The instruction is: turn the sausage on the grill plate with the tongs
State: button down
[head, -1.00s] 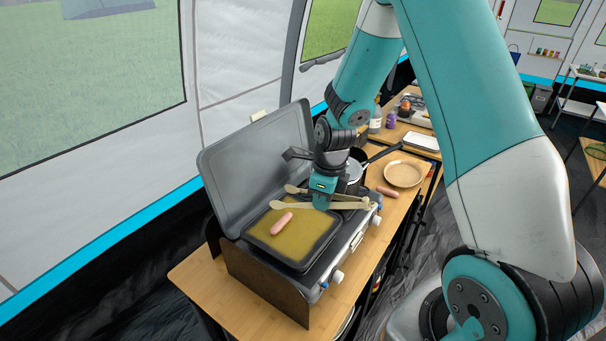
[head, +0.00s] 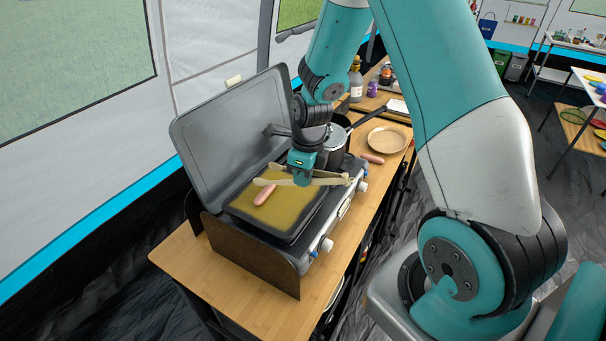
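A pink sausage (head: 265,194) lies slantwise on the yellowish grill plate (head: 287,213) of a grey camp stove. My gripper (head: 302,175) is above the plate's far right part, shut on the pale tongs (head: 328,181). The tongs lie roughly level and point left, with their two arms spread apart. The near arm passes by the sausage's upper end; I cannot tell whether it touches. The gripper's fingertips are small and partly hidden by its teal body.
The stove's raised lid (head: 228,120) stands behind the plate. A pot (head: 336,147) is right of my gripper. A second sausage (head: 372,158) lies on the wooden table near a round tan plate (head: 387,141). A dark windscreen panel (head: 250,258) closes the stove's near side.

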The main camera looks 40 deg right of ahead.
jog(key=shift+f, duration=0.55)
dwell(0.7)
jog(key=shift+s+d+r, duration=0.15)
jog(key=shift+s+d, duration=0.2)
jog(key=shift+s, duration=0.35)
jog(key=shift+s+d+r, duration=0.1)
jog(key=shift+s+d, duration=0.2)
jog(key=shift+s, duration=0.35)
dwell(1.6)
jog(key=shift+r+p, duration=0.1)
jog(key=shift+p, duration=0.25)
notch_tip(320, 180, up, 7)
jog(key=p, duration=0.5)
jog(key=shift+p, duration=0.4)
